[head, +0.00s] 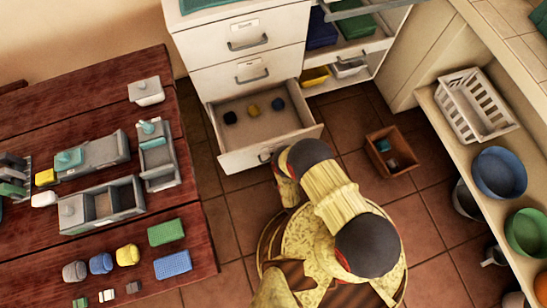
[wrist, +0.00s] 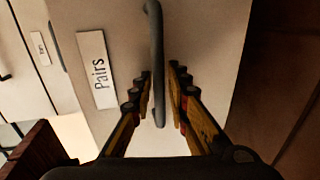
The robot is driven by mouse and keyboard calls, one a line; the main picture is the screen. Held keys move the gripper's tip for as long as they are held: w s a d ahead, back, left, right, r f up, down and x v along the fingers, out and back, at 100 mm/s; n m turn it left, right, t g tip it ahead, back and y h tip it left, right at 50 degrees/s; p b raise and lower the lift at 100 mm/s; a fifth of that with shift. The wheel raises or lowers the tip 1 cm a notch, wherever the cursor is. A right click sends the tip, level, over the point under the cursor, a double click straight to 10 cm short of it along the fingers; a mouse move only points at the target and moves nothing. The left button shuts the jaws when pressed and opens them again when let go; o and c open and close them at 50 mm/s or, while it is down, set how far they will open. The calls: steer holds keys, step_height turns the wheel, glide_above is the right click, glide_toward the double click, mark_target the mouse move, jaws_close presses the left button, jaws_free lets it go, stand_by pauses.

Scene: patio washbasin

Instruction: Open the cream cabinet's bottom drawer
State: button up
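The cream cabinet (head: 205,55) stands at the top middle of the head view. Its bottom drawer (head: 268,147) is pulled well out, with a black, a yellow and a blue small item inside. The drawer's grey handle (head: 265,155) is partly covered by my arm there. In the wrist view the handle (wrist: 155,45) runs between the two fingers of my gripper (wrist: 160,78), beside a label reading "Pairs" (wrist: 97,69). The fingers stand either side of the bar with narrow gaps showing, so my gripper looks open around it. The fingertips are hidden in the head view.
The two drawers above (head: 245,75) are shut. A brown box (head: 378,166) stands on the tiled floor right of the drawer. A red-brown table (head: 205,225) with grey trays is at left. A shelf with a white basket (head: 445,100) and bowls is at right.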

steer(key=shift+o, duration=0.8)
steer(key=shift+w, duration=0.1)
